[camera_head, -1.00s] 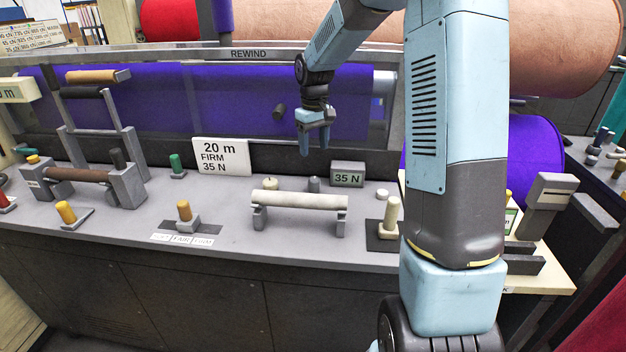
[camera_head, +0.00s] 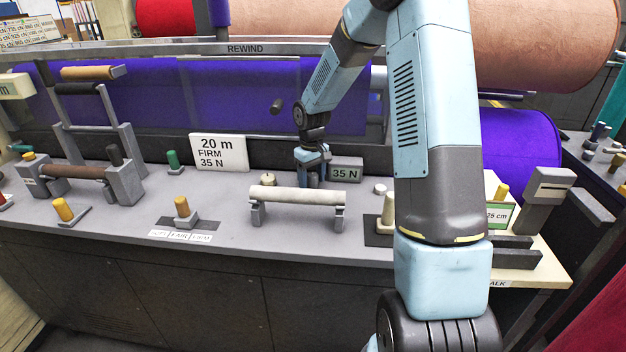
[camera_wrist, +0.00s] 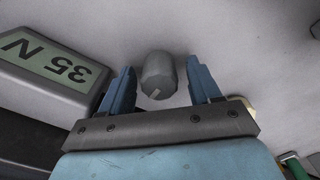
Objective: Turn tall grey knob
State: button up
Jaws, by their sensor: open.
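The tall grey knob (camera_wrist: 158,76) is a plain grey cylinder with a pale mark on its top, standing upright on the console. In the wrist view it stands between the two blue fingers of my gripper (camera_wrist: 160,88), with a gap on each side. My gripper is open and holds nothing. In the head view my gripper (camera_head: 312,180) is low over the console, behind the cream roller and just left of the 35 N display; it hides the knob there.
The 35 N display (camera_head: 346,170) is close beside my gripper and shows in the wrist view (camera_wrist: 45,65). The cream roller (camera_head: 297,195) on its stands is in front.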

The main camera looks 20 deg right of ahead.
jog(key=shift+f, duration=0.35)
jog(key=c, duration=1)
